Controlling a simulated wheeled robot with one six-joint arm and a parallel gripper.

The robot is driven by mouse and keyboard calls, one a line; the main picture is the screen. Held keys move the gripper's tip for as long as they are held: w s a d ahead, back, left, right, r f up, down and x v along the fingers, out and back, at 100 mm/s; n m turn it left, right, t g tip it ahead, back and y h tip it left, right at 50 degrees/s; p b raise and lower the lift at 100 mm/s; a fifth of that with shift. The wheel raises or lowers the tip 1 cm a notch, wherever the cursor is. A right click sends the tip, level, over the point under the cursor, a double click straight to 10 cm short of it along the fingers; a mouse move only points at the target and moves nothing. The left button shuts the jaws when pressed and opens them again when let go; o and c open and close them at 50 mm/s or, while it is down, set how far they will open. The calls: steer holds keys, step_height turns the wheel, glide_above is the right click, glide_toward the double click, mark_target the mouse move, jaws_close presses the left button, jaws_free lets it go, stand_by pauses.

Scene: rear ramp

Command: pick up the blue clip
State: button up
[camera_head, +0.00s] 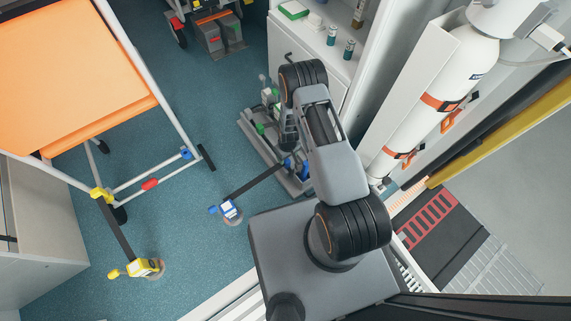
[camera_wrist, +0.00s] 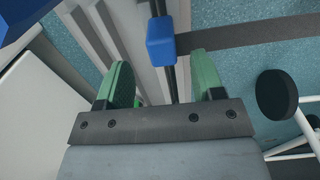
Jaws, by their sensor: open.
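A blue and white clip (camera_head: 231,211) lies on the teal floor at the end of a dark strap (camera_head: 256,183). The strap's other end meets a blue fitting (camera_head: 290,165) on a low grey frame. In the wrist view, a blue block (camera_wrist: 161,41) sits on a dark rod with a dark strap (camera_wrist: 245,32) running right. It appears to be that fitting. My gripper (camera_wrist: 160,75) has green fingers spread apart, nothing between them, with the blue block just beyond in the picture. The head view does not show the fingertips clearly.
A yellow clip (camera_head: 145,268) lies on the floor at lower left, strapped to a wheeled trolley with an orange top (camera_head: 66,62). A white cabinet (camera_head: 300,75) stands behind my arm. A white cylinder (camera_head: 438,95) is at right. Teal floor (camera_head: 190,240) is open around the blue clip.

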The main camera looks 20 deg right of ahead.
mark_target(286, 161)
steer(key=shift+a+f+b, duration=0.1)
steer(key=shift+f+b, duration=1.5)
steer(key=shift+f, duration=1.1)
steer(key=shift+c, duration=0.4)
steer(key=c, duration=0.9)
steer(key=shift+r, duration=0.2)
steer(key=shift+c, duration=0.2)
steer(key=shift+r+p, duration=0.35)
step_height(286, 161, up, 2)
steer(key=shift+r+p, duration=0.1)
steer(key=shift+p, duration=0.4)
steer(key=s+a+r+p, duration=0.6)
steer(key=s+a+r, duration=0.2)
steer(key=s+r, duration=0.2)
steer(key=shift+s+p, duration=0.35)
steer(key=shift+s, duration=0.45)
